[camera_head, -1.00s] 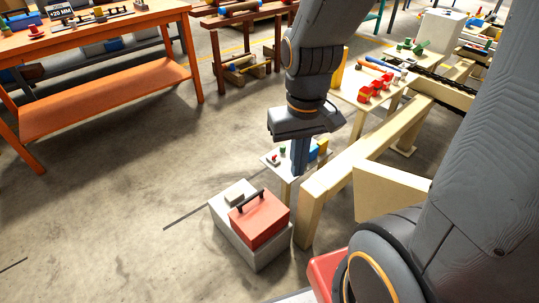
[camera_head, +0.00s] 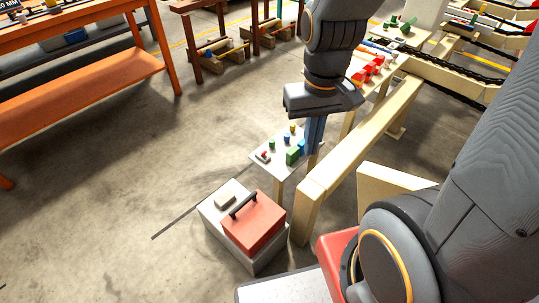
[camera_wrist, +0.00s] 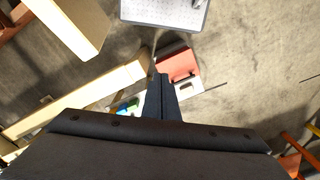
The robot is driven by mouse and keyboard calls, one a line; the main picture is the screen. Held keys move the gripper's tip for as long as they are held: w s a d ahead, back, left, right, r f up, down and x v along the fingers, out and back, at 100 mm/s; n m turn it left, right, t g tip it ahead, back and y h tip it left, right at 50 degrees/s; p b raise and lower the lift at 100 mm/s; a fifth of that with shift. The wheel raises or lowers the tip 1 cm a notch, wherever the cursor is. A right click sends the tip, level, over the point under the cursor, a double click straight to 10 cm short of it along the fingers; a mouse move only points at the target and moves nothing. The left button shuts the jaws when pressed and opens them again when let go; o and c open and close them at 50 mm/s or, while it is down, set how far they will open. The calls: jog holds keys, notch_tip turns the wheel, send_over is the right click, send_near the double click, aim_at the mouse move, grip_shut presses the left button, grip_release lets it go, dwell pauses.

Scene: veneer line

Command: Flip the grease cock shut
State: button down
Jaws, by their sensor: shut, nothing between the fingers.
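A small white stand (camera_head: 262,160) carries a small red-and-dark fitting (camera_head: 263,156) at its left edge. Which part is the grease cock is too small to tell; its lever position cannot be read. Green (camera_head: 271,144), blue (camera_head: 287,138) and yellow (camera_head: 292,128) pieces and a larger green block (camera_head: 293,156) also stand there. My gripper (camera_head: 309,152) is shut and empty, pointing down at the right side of the stand and covering part of it. In the wrist view my shut fingers (camera_wrist: 161,77) hide most of the stand; a green-and-blue bit (camera_wrist: 128,106) shows beside them.
A red toolbox (camera_head: 253,222) sits on a grey box (camera_head: 228,230) in front of the stand. A pale timber beam (camera_head: 350,150) runs close on the right. An orange workbench (camera_head: 80,95) stands at the left. Floor between bench and toolbox is clear.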

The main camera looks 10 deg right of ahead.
aim_at(263, 154)
jog(key=w+f+m+t+b, duration=0.2)
jog(key=w+f+m+b, duration=0.1)
jog(key=w+f+b, duration=0.7)
jog(key=w+f+m+t+b, duration=0.3)
jog(key=w+f+b, duration=0.8)
jog(key=f, duration=0.8)
jog(key=w+d+f+m+t+b, duration=0.1)
jog(key=w+f+m+t+b, duration=0.1)
jog(key=w+f+b, duration=0.8)
notch_tip(263, 154, down, 5)
jog(key=shift+w+f+m+t+h, duration=0.15)
jog(key=shift+w+m+t+h, duration=0.2)
jog(key=shift+w+m, duration=0.5)
jog(key=shift+d+f, duration=0.1)
jog(key=b+x, duration=0.4)
jog(key=x, duration=0.5)
jog(key=shift+w+f+b, duration=0.25)
jog(key=shift+f+b, duration=0.05)
jog(key=shift+f, duration=0.05)
jog(key=w, duration=0.1)
jog(key=a, duration=0.1)
jog(key=w+b, duration=0.1)
jog(key=shift+w+a+r, duration=0.25)
jog(key=shift+w+a, duration=0.1)
jog(key=shift+w+a+r, duration=0.15)
jog(key=shift+w+a, duration=0.1)
jog(key=shift+w, duration=0.1)
